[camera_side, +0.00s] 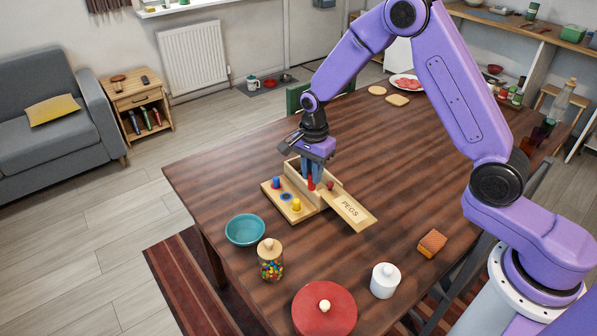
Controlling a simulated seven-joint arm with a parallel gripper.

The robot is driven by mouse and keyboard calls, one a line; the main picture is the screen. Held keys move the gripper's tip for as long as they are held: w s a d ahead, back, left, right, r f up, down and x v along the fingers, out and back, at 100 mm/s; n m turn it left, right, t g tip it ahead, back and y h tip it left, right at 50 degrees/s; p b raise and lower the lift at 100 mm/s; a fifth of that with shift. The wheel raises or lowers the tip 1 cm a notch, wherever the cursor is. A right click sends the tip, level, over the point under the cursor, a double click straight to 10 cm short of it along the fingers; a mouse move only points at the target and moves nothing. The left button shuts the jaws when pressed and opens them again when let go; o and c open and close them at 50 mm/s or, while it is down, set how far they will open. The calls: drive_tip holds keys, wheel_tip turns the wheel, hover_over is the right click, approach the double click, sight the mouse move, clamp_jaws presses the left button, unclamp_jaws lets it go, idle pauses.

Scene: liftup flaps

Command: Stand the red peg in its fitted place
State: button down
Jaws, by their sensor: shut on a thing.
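My gripper (313,178) points down over the wooden peg box (336,186) and is shut on the red peg (311,184). The peg stands about upright between the fingers, at the box's near wall. I cannot tell whether its lower end touches anything. A light wooden board (309,211) lies along the box's near left side. On it stand a blue peg (276,183) and a yellow peg (296,205). Between them is a blue-marked spot (286,196) with no peg on it. A small dark red thing (330,185) shows in the box. The fingers hide part of the box's inside.
The flap marked PEGS (350,208) lies open toward the lower right. The table (400,170) is clear to the right.

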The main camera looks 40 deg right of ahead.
drive_tip(key=s+r, duration=0.2)
drive_tip(key=s, duration=0.2)
drive_tip(key=w+d+n, duration=0.4)
drive_tip(key=d+n, duration=0.4)
drive_tip(key=n, duration=0.4)
drive_tip(key=shift+n, duration=0.3)
drive_tip(key=w+f, duration=0.3)
drive_tip(key=w, duration=0.1)
drive_tip(key=w+f, duration=0.3)
drive_tip(key=w, duration=0.2)
drive_tip(key=w+f, duration=0.3)
drive_tip(key=w, duration=0.2)
drive_tip(key=shift+w+f, duration=0.1)
drive_tip(key=shift+f, duration=0.2)
drive_tip(key=shift+w+f, duration=0.1)
drive_tip(key=shift+f, duration=1.45)
drive_tip(key=shift+f, duration=0.15)
drive_tip(key=c, duration=1.3)
unclamp_jaws()
